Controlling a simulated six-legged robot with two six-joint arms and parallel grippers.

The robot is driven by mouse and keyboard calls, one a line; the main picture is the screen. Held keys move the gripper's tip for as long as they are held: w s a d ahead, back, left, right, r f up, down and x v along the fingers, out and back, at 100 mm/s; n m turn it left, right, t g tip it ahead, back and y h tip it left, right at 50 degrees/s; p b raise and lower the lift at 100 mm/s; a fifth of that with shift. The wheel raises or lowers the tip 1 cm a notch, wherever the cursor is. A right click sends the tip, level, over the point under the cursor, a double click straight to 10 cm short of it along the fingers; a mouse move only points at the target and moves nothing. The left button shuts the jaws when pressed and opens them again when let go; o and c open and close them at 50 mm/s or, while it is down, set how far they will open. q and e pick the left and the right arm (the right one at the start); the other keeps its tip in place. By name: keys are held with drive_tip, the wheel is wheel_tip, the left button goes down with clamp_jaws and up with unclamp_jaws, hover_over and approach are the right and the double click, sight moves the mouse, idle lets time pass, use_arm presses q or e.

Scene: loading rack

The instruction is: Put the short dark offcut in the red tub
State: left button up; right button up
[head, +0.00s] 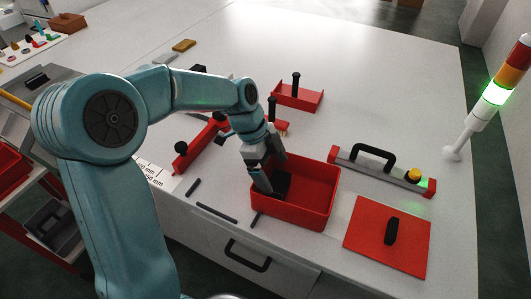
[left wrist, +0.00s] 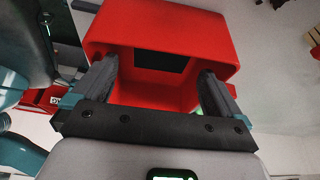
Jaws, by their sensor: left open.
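The red tub (head: 312,207) stands on the white table near its front edge. My left gripper (head: 266,187) points down into the left part of the tub, open, with nothing seen between its fingers. In the left wrist view the open fingers (left wrist: 157,74) stand apart over the red tub (left wrist: 160,22). A dark rectangular patch (left wrist: 162,61) shows inside the tub; I cannot tell whether it is a loose piece. Left of the tub lie a short dark bar (head: 193,187), a longer dark bar (head: 216,213) and another short dark piece (head: 256,219) beside the tub. My right gripper is not in view.
A red plate with a black handle (head: 390,231) lies right of the tub. Behind it is a grey bar with handle and yellow button (head: 380,166). A red bracket with a black post (head: 298,95) stands further back. A signal lamp (head: 490,100) stands at right. The back table is mostly clear.

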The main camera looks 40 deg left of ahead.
use_arm(q)
drive_tip(key=v, duration=0.7)
drive_tip(key=shift+s+r, duration=0.1)
drive_tip(key=shift+r, duration=0.1)
drive_tip(key=shift+f, duration=0.1)
